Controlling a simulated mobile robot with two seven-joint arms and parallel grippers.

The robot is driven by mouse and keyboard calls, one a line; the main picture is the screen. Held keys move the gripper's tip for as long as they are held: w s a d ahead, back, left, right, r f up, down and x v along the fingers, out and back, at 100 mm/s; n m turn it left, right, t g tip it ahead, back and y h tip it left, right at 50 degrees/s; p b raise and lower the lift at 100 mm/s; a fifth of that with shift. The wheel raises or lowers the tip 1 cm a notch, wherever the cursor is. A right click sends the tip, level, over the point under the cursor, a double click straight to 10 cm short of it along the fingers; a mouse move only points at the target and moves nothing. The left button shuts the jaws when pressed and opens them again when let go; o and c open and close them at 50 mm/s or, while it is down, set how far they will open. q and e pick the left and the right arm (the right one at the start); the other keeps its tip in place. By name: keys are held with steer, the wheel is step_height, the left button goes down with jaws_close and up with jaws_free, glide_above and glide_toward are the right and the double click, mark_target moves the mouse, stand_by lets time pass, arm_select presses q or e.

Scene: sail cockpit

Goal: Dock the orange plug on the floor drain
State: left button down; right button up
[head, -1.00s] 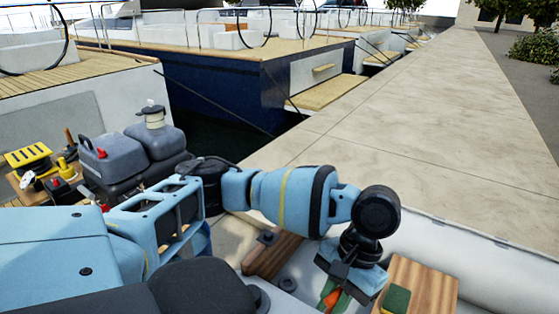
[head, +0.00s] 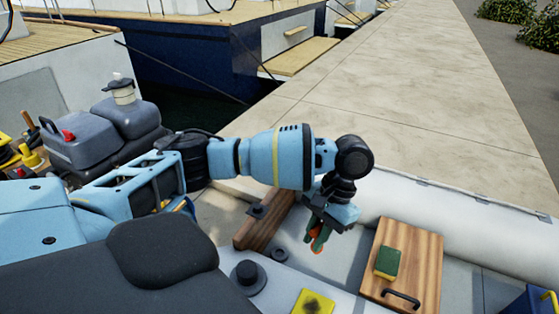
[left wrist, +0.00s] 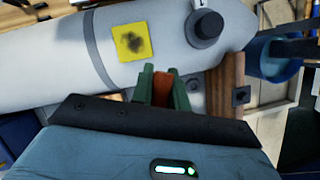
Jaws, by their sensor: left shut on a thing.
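My left gripper (head: 317,243) hangs fingers-down above the floor, in the middle right of the head view. Its green fingers are shut on the orange plug (head: 318,251), of which only a small part shows. In the left wrist view the plug (left wrist: 162,88) sits between the two green fingers. A small grey round fitting (head: 279,254), which may be the floor drain, lies left of the gripper in the head view. It also shows right of the fingers in the left wrist view (left wrist: 194,86). The plug is apart from it. My right gripper is not in view.
A wooden beam (head: 262,222) stands beside the round fitting. A wooden board (head: 425,255) with a green sponge (head: 387,262) and a black handle lies to the right. A black-capped post (head: 249,275) and a yellow pad (head: 313,303) are nearer. A pale tube (head: 440,222) borders the far side.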

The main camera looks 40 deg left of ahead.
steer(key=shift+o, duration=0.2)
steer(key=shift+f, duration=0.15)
arm_select(q)
steer(key=w+a+f+m+y, duration=0.15)
steer(key=w+a+f, duration=0.35)
steer(key=a, duration=0.5)
steer(key=w+a+f+m, duration=0.2)
steer(key=a+f+m, duration=0.1)
steer(key=a+f, duration=0.5)
step_height(320, 180, down, 12)
steer(key=a+b, duration=0.1)
steer(key=b, duration=0.3)
steer(key=shift+t, duration=0.3)
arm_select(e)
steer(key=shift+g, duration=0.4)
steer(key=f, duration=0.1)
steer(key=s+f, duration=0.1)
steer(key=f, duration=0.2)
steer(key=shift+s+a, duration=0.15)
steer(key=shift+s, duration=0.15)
arm_select(q)
steer(key=shift+f, duration=0.2)
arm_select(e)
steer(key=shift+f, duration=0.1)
